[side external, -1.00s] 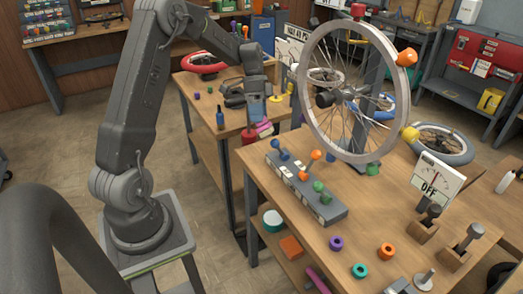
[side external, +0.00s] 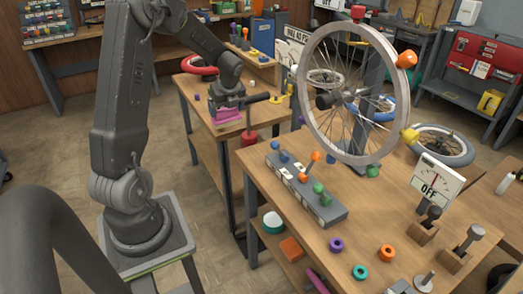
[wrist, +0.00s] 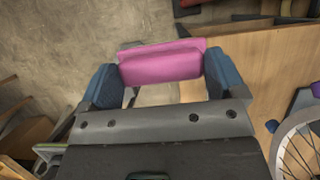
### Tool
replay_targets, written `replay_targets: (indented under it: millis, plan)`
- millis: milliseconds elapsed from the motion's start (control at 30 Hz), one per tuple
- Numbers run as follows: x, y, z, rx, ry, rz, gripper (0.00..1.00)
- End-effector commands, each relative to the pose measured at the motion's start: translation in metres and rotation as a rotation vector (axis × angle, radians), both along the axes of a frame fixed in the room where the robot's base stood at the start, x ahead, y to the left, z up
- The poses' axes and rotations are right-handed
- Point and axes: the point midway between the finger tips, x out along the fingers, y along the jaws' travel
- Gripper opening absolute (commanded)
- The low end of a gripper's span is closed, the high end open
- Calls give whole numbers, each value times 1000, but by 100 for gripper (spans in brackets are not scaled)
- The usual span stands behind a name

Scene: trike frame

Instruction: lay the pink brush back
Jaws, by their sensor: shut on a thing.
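The pink brush (wrist: 160,62) shows as a pink block between the blue fingers of my gripper (wrist: 158,75) in the wrist view. The gripper is shut on it. In the side view, the brush (side external: 229,116) is a pink patch under my gripper (side external: 228,108), at the back wooden table near its front edge. I cannot tell whether the brush touches the tabletop. Its far side and any bristles are hidden.
The front bench holds a grey rack with coloured pegs (side external: 305,186) and a large spoked wheel (side external: 352,90).

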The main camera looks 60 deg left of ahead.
Motion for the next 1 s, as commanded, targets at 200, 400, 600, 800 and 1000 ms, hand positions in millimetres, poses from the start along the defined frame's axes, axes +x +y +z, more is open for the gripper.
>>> replay_targets:
  millis: [200, 400, 600, 800, 1000]
  plan:
    - [28, -17, -24, 1, -3, -7, 70]
    - [66, -40, -50, 1, -1, -5, 70]
    - [94, -55, -69, 2, -4, -2, 70]
    - [101, -59, -77, 2, -3, 1, 70]
    - [100, -60, -103, 0, -2, 0, 70]
